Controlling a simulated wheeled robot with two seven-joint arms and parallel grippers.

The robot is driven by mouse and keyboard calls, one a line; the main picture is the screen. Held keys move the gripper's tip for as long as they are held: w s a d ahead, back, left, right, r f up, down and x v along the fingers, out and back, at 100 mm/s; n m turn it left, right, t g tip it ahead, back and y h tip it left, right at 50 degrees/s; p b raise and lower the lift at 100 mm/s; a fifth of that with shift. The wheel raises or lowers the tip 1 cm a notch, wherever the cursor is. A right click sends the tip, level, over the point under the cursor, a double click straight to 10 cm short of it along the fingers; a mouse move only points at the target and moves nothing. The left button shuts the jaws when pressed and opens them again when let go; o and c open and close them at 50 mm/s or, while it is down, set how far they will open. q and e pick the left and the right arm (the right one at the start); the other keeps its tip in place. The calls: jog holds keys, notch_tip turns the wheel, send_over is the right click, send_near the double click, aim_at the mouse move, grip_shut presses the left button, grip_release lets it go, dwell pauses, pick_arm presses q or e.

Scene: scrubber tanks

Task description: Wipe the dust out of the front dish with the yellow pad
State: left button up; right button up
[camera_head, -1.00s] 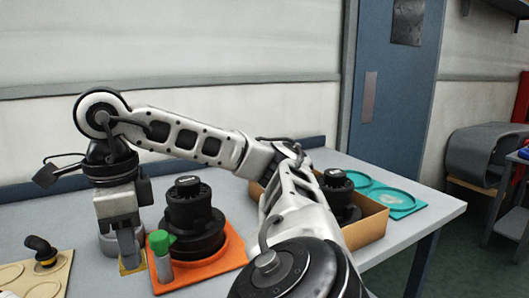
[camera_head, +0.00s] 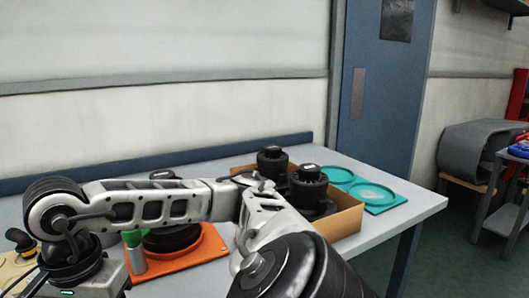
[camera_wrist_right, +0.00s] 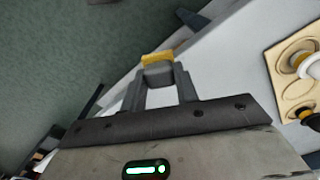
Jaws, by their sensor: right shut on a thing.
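The yellow pad (camera_wrist_right: 157,58) is held between the fingertips of my right gripper (camera_wrist_right: 159,76) in the right wrist view, close to the table's edge with floor beyond it. A teal tray with two round dishes lies at the table's right end. The nearer dish (camera_head: 374,193) looks paler inside than its rim; I cannot make out the dust clearly. The farther dish (camera_head: 338,174) is beside it. My left gripper is not in view.
A cardboard box (camera_head: 346,222) with black tanks stands beside the teal tray. An orange tray (camera_head: 212,247) holds a black part and a green-capped bottle (camera_head: 136,255). A beige tray (camera_wrist_right: 287,73) with round recesses lies at the left. Bare table shows along the back.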

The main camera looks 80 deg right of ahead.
jog(key=w+a+f+n, duration=0.2)
jog(key=a+f+n, duration=0.7)
jog(key=f+n, duration=0.3)
jog(key=n, duration=0.3)
jog(key=shift+w+a+f+n, duration=0.2)
jog(key=shift+w+a+n, duration=0.05)
jog(key=shift+n, duration=0.15)
